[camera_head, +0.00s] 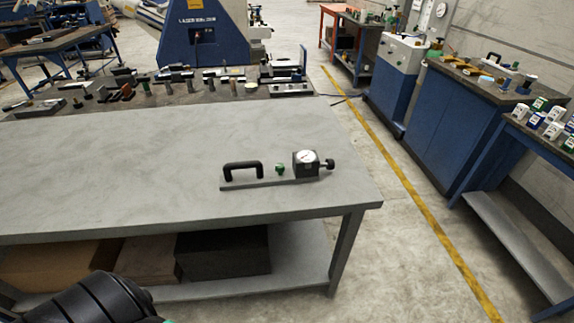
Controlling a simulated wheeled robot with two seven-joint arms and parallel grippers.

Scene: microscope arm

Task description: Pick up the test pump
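The test pump (277,178) lies near the front right of the grey table. It has a flat grey base bar, a black arched handle at its left, a small green knob in the middle, and a dark block with a round white gauge and a black side knob at its right. Nothing touches it. Part of a black arm, mine, shows at the bottom left, below the table's front edge and apart from the pump. Neither gripper's fingers are in view.
The grey table (110,160) is clear around the pump. Its lower shelf holds boxes (222,252). Behind it, a bench is crowded with small tools. Blue cabinets (445,125) and a side table stand at the right, past a floor aisle with a yellow line (405,195).

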